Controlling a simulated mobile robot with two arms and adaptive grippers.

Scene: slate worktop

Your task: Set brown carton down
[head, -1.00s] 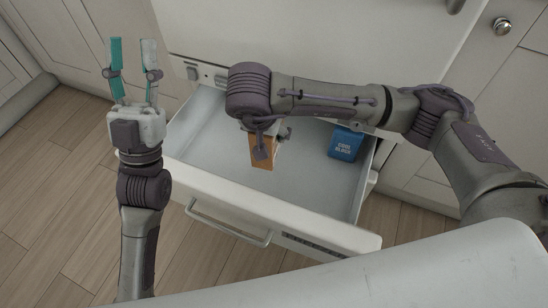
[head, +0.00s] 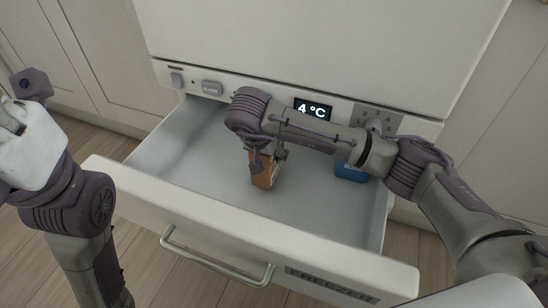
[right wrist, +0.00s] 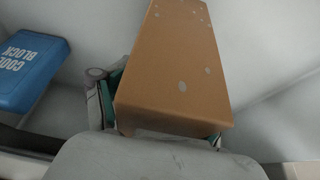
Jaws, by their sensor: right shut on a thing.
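The brown carton (head: 264,177) is inside the open freezer drawer, left of its middle, and looks slightly tilted in the head view. My right gripper (head: 268,158) is shut on it from above, partly hidden by my own wrist. In the right wrist view the carton (right wrist: 178,65) fills the middle, with green finger pads (right wrist: 115,80) at its sides. I cannot tell whether its bottom touches the drawer floor. My left gripper (head: 25,140) is at the left edge of the head view, outside the drawer, its fingers not clearly visible.
A blue cool block (head: 350,172) lies in the drawer to the right of the carton, partly behind my right arm; it also shows in the right wrist view (right wrist: 30,70). The drawer (head: 250,232) has free floor around the carton. A 4 °C display (head: 313,109) is behind.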

